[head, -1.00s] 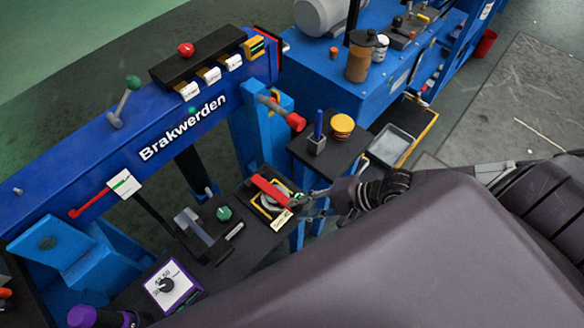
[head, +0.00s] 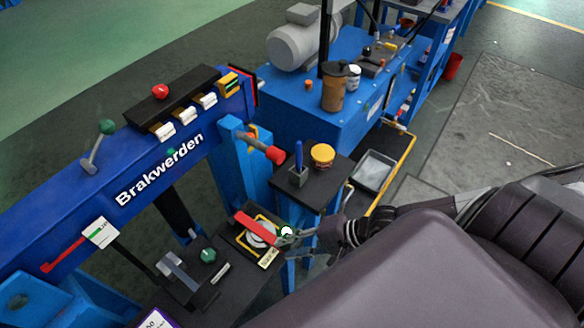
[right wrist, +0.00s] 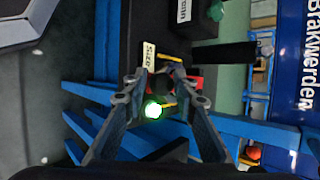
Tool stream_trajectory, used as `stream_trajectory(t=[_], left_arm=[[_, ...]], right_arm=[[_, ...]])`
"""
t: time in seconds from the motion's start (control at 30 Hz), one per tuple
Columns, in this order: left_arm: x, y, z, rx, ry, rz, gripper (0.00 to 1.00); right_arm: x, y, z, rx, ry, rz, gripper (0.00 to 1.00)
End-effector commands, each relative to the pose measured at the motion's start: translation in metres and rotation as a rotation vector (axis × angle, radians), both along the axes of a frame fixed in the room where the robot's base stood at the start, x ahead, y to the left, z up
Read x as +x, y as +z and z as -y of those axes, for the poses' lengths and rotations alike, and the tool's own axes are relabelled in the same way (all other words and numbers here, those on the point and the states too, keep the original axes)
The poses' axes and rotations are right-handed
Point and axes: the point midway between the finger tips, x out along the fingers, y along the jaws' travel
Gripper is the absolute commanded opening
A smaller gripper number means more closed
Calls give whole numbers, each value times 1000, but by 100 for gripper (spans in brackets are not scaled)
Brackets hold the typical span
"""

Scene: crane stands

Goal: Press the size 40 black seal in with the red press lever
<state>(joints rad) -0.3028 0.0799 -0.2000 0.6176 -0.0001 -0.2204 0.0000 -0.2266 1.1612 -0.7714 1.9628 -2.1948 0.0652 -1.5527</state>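The red press lever (head: 258,227) lies across a yellow frame with a pale round part, on the black bench top. A small label (head: 268,258) sits in front of it; in the right wrist view the label (right wrist: 148,54) reads "Size", its number unclear. My right gripper (head: 287,235) is at the lever's near right end. In the right wrist view my right gripper's fingers (right wrist: 160,75) stand apart, with a dark round shape between them and a bit of red behind the right finger. I cannot tell whether they touch the lever. I cannot make out the black seal. My left gripper is out of view.
The blue Brakwerden beam (head: 160,165) runs along the left. A red-ended handle (head: 268,151) juts out above the lever. A small black stand (head: 318,181) holds a yellow-topped part (head: 323,154). A grey tray (head: 374,170) lies behind it.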

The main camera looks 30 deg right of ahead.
Motion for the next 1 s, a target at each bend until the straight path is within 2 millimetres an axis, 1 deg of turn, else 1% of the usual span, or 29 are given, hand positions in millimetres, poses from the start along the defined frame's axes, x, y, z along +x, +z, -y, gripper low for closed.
stream_trajectory(t=[0.03,0.13,0.37,0.57,0.67,0.77,0.87,1.0], left_arm=[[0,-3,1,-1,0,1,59],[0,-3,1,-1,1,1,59],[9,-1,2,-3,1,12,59],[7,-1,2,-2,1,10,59],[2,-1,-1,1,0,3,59],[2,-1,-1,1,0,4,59],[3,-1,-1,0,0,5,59],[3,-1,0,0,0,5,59]], right_arm=[[-16,-21,3,-20,3,-49,30],[-16,-20,4,-21,3,-48,41],[-14,-18,5,-22,4,-45,41],[-14,-17,5,-23,4,-45,41],[-14,-17,5,-24,4,-44,41],[-14,-16,6,-24,4,-44,41],[-16,-14,8,-25,4,-44,41],[-25,-4,18,-26,4,-47,41]])
